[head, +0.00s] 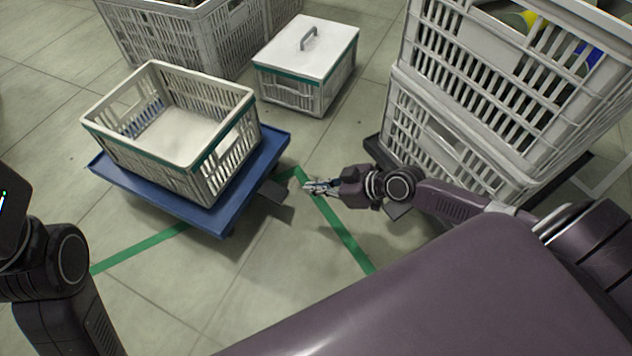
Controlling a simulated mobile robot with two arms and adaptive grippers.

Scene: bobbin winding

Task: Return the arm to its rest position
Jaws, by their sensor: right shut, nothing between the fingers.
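My right gripper (318,187) is in the middle of the head view, above the floor. Its fingers are together with nothing between them. It is just right of the blue dolly and left of the stacked crates. My left arm comes in at the left edge; its gripper is out of the picture.
An empty-looking grey crate (222,166) stands on a blue dolly (283,141). A lidded white box (285,88) stands behind. Tall stacked crates (432,147) stand close to my right arm. Green tape (338,228) marks the tiled floor (270,290), which is clear in front.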

